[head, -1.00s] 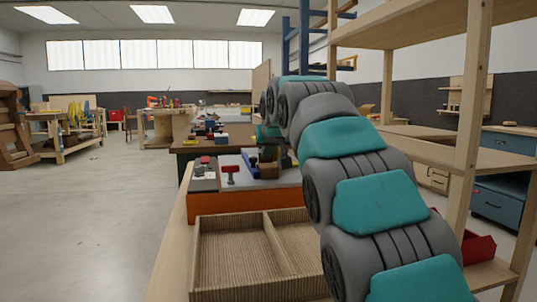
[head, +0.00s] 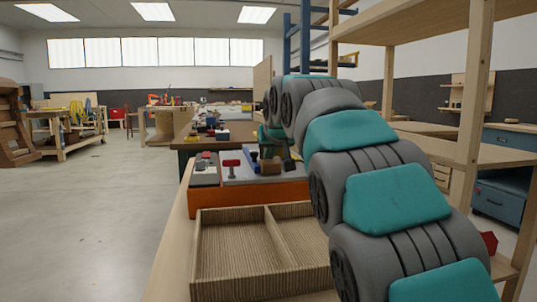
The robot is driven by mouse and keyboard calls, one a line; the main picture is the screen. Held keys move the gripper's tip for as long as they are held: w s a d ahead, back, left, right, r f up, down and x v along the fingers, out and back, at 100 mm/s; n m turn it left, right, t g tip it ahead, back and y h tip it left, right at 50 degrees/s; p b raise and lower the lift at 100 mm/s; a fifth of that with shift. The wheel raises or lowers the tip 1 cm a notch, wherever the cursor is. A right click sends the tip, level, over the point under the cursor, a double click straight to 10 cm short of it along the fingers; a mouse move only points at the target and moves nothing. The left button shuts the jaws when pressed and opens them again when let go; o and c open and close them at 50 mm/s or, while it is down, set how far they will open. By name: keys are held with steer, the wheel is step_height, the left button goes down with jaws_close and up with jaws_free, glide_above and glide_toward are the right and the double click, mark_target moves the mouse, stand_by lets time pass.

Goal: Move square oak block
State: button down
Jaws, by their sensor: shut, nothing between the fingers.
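A small brown block (head: 270,166) sits on the grey top of the orange-sided stand, beside blue and yellow pieces. I cannot tell whether it is the square oak block. My arm reaches away from me over the right side of the bench and bends down at its far end. My gripper (head: 286,156) shows only as a small dark shape close to the right of the brown block. It is shut and empty. Whether it touches any piece is too small to tell.
The orange-sided stand (head: 247,196) carries a red-topped knob (head: 232,167) and several small pieces. A ribbed cardboard tray (head: 233,258) with a divider lies nearer; its visible compartments are empty. A wooden shelf frame (head: 470,110) stands at the right. Open floor (head: 90,225) lies left.

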steer(key=shift+f, duration=0.4)
